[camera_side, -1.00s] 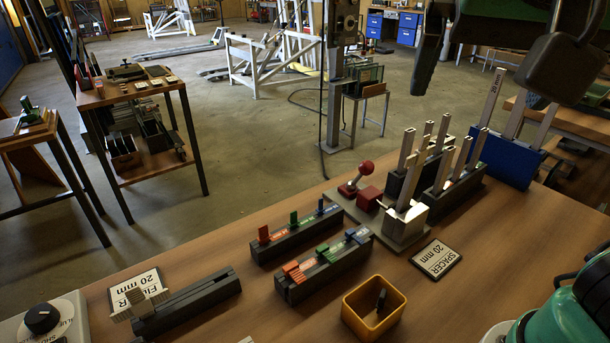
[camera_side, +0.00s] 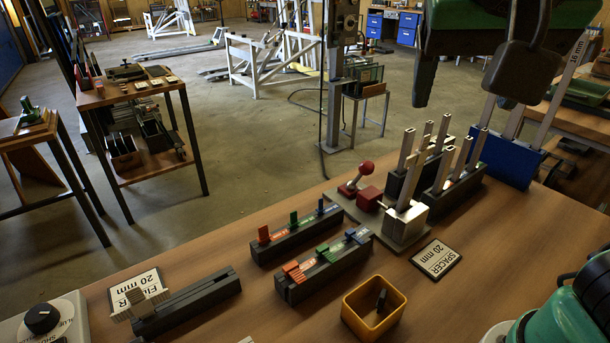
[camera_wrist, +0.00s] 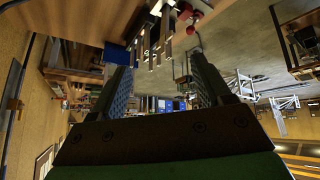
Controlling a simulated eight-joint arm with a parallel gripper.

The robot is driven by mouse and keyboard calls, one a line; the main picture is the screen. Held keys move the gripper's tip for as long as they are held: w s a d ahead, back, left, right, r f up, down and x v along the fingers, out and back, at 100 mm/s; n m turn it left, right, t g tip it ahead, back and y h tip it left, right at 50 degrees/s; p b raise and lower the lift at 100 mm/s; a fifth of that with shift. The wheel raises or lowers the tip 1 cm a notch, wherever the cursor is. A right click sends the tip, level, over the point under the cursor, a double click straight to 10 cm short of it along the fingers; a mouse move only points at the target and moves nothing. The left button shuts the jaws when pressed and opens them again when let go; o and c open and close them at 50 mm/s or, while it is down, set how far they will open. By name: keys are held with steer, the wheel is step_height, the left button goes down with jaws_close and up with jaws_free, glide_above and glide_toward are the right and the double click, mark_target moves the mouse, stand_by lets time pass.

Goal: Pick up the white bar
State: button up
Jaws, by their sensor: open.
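Several pale, upright bars stand at the right of the bench in the side view; I cannot tell which one is the white bar. One with a 16 mm label (camera_side: 562,88) stands in a blue holder (camera_side: 506,160), with other pale bars beside it. More pale bars stand in dark blocks, and one slants up from a metal clamp block (camera_side: 408,214). My gripper (camera_side: 468,98) hangs above and in front of the blue holder, its dark fingers apart with nothing between them. The wrist view shows both fingers (camera_wrist: 160,58) spread, with the bars beyond.
A red-knobbed lever (camera_side: 365,170) stands beside the clamp block. Slotted dark racks (camera_side: 325,270) with coloured tabs and a yellow box (camera_side: 374,310) sit nearer. A spacer card (camera_side: 436,260) lies flat.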

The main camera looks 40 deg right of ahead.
steer(key=w+d+f+n+g+y, duration=0.2)
steer(key=w+d+f+n+g, duration=0.35)
steer(key=w+f, duration=0.4)
steer(key=w+d+f+n+g+y, duration=0.1)
steer(key=d+f, duration=0.1)
steer(key=d, duration=0.1)
steer(key=w+d+f+n+g+y, duration=0.1)
steer(key=w+d+f, duration=0.1)
steer(key=d, duration=0.2)
steer(key=w+d+f+n+g+y, duration=0.1)
steer(key=w+d+f+y, duration=0.1)
steer(key=d+f, duration=0.1)
steer(key=shift+d+n, duration=0.15)
steer(key=shift+n, duration=0.2)
glide_above(405, 204)
steer(key=shift+w+d+f, duration=0.1)
steer(key=shift+d+f, duration=0.05)
steer(key=shift+f, duration=1.25)
steer(key=shift+w+d+f, duration=0.1)
steer(key=shift+f, duration=1.25)
jaws_close()
